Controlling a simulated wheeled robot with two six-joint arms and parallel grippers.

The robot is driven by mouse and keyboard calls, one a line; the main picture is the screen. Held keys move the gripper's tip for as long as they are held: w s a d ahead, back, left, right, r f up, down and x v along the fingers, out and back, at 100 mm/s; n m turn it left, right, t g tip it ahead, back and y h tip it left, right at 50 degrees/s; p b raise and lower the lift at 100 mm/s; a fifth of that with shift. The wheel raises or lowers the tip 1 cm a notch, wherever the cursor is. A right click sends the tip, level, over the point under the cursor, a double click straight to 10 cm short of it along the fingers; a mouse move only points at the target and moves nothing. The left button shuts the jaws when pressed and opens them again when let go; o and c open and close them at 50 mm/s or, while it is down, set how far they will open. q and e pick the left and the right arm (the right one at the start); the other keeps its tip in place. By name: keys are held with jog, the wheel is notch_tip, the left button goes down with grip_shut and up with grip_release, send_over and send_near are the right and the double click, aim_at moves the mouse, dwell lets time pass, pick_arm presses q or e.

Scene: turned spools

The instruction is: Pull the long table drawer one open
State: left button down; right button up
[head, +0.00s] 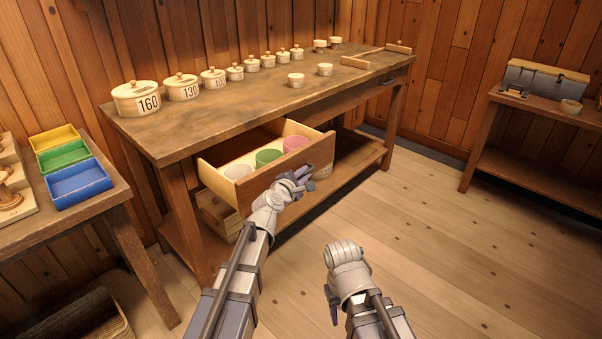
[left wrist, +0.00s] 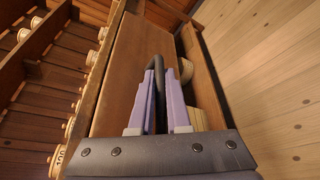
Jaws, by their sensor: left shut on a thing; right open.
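The long wooden table (head: 215,125) has a drawer (head: 250,193) that stands pulled out towards me, showing its inside. A white, a green and a pink cup sit in it. My left gripper (head: 302,176) is at the drawer front. In the left wrist view its purple fingers (left wrist: 162,105) are shut on the dark handle (left wrist: 158,68) of the drawer front (left wrist: 125,75). My right gripper (head: 333,303) is low in the head view, over the floor, apart from the table; its fingers are mostly hidden, and it is open and empty.
Numbered lidded pots (head: 135,98) line the table's back edge. A second dark handle (head: 389,82) is on the table's right front. Blue, green and yellow trays (head: 80,183) stand on a left table. A side bench (head: 490,130) is at right. The floor (head: 450,250) between is clear.

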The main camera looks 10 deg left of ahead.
pick_arm(q)
jog(key=c, duration=0.9)
grip_release()
jog(key=p+v, duration=0.1)
jog(key=v, duration=0.7)
jog(key=shift+p, duration=0.35)
jog(key=shift+w, duration=0.1)
